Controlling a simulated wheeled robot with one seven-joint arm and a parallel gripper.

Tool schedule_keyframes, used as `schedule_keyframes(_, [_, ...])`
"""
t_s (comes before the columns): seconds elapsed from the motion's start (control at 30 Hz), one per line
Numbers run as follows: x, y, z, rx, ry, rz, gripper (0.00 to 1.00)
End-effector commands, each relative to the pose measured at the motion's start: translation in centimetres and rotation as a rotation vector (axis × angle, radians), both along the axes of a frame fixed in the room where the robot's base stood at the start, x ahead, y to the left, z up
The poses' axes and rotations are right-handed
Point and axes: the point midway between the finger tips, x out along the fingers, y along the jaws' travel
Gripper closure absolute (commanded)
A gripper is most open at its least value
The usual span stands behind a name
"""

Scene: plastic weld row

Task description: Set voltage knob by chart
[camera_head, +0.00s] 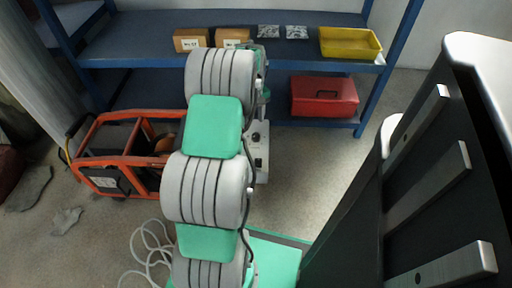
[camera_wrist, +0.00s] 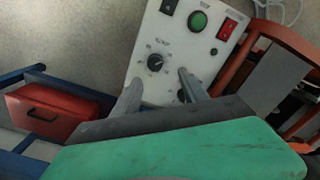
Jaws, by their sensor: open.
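The white control panel (camera_wrist: 150,88) fills the upper middle of the wrist view. A black round knob (camera_wrist: 155,62) with scale marks sits on it. A second dark knob (camera_wrist: 183,96) is partly hidden by my right finger. A green button (camera_wrist: 198,20) and a red switch (camera_wrist: 226,29) are farther along the panel. My gripper (camera_wrist: 159,77) is open, with its two fingertips on either side of the first knob's lower part in the picture; contact cannot be told. In the head view the panel (camera_head: 262,151) shows beside my arm, which hides my gripper. I cannot make out a chart.
An orange frame machine (camera_head: 101,179) stands left of my arm. A blue shelf (camera_head: 160,22) behind holds cardboard boxes (camera_head: 190,39), a yellow bin (camera_head: 350,43) and a red toolbox (camera_head: 324,96). A pale cable (camera_head: 150,250) lies on the floor. Open floor shows right of the panel.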

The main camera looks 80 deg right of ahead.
Motion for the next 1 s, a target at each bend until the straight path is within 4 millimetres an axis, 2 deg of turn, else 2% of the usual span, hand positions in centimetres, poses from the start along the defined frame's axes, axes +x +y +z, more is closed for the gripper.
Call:
schedule_keyframes(0.03, [-0.8,-0.4,-0.8,0.000,0.000,-0.010,0.49])
schedule_keyframes(0.1, [-1.2,-0.5,-1.2,0.001,0.000,-0.013,0.49])
schedule_keyframes(0.17, [-1.2,-0.4,-1.8,0.003,0.000,-0.013,0.49])
schedule_keyframes(0.5, [-1.1,-0.4,-7.8,0.003,0.000,-0.014,0.49])
schedule_keyframes(0.8, [-1.1,-0.4,-8.2,0.000,0.000,-0.014,0.49])
schedule_keyframes(1.0, [-1.1,-0.4,-8.2,0.001,0.000,-0.014,0.65])
